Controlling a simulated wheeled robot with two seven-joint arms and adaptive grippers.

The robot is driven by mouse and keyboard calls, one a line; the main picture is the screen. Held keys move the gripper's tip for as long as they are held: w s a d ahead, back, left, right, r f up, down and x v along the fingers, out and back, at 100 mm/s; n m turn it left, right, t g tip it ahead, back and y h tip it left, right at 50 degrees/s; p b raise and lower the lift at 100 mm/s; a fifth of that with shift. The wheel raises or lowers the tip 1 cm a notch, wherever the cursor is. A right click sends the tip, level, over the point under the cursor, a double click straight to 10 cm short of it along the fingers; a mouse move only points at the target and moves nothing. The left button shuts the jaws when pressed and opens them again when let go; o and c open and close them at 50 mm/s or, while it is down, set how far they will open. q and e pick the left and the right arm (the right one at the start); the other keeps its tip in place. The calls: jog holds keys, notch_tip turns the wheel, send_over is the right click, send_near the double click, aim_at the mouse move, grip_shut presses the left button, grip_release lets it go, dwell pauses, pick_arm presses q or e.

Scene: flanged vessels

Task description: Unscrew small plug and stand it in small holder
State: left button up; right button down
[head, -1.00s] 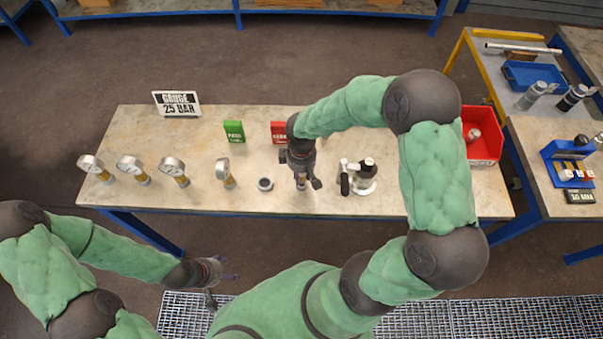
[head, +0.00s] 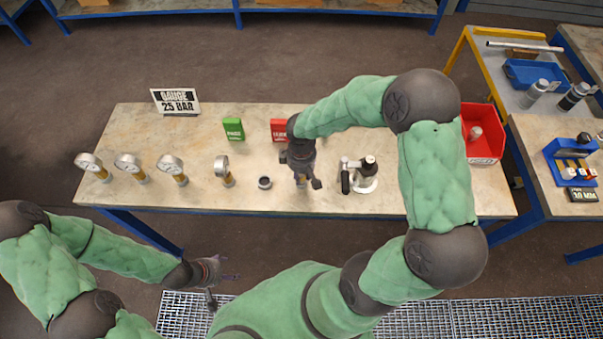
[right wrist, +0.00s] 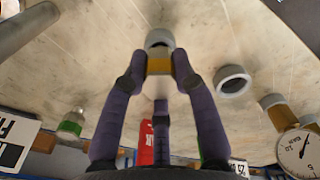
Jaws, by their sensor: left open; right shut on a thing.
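My right gripper (head: 302,181) is over the middle of the long table and shut on a brass-coloured piece. In the right wrist view, this brass piece (right wrist: 158,64) sits between the fingertips, with a grey ring (right wrist: 160,38) at its far end. I cannot tell whether it is the small plug, nor whether it is still seated. An empty grey ring-shaped cup (head: 265,183) stands on the table just left of the gripper and may be the small holder; it also shows in the right wrist view (right wrist: 232,80). My left gripper (head: 218,283) is open and empty, in front of the table.
A black and silver device (head: 360,175) stands close on the right. Green (head: 233,129) and red (head: 279,130) boxes are behind. A red bin (head: 485,147) is at the table's right end.

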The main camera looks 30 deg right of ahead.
jog(key=shift+f+b, duration=0.5)
jog(key=shift+f, duration=0.2)
jog(key=c, duration=0.9)
grip_release()
notch_tip(320, 180, up, 12)
jog(key=shift+r, duration=0.1)
